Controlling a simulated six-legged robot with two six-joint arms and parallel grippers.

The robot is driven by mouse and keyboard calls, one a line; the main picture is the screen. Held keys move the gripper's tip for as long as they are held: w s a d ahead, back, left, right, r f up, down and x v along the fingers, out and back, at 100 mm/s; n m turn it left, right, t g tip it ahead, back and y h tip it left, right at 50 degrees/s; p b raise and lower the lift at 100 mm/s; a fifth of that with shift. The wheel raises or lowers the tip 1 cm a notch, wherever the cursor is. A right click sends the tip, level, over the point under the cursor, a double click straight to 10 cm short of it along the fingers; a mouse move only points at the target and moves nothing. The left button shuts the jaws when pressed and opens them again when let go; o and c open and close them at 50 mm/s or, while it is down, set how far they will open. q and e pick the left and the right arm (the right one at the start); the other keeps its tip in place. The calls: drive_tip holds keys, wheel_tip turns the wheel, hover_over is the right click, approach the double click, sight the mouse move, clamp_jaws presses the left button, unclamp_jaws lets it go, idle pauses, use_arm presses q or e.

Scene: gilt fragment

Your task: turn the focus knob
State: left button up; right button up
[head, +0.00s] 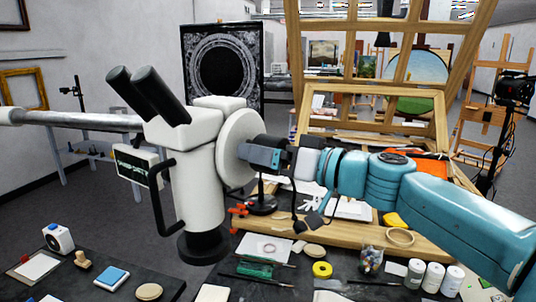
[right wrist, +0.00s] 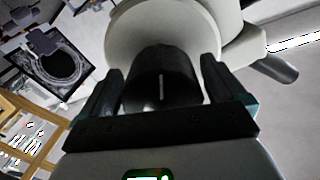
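The focus knob (head: 272,146) is a large black cylinder on a round cream disc (head: 238,147) at the side of the white microscope (head: 194,165). My right gripper (head: 265,157) reaches it from the right, with a finger across its near side. In the right wrist view the knob (right wrist: 161,92) lies between the two dark fingers of my right gripper (right wrist: 161,84), one against each side. A short pale line on the knob's face stands nearly upright. My left gripper is not in view.
A dark table holds a paper with a ring (head: 268,248), a yellow tape roll (head: 322,269), a marble jar (head: 371,259) and white pots (head: 433,277). A wooden frame (head: 372,110) stands behind my right arm. A black handle (head: 158,200) juts from the microscope.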

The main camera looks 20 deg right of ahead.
drive_tip(key=shift+s+d+b, duration=0.35)
drive_tip(key=shift+s, duration=0.05)
drive_tip(key=b+v, duration=0.5)
drive_tip(key=v, duration=1)
drive_tip(key=shift+s, duration=0.15)
idle(0.7)
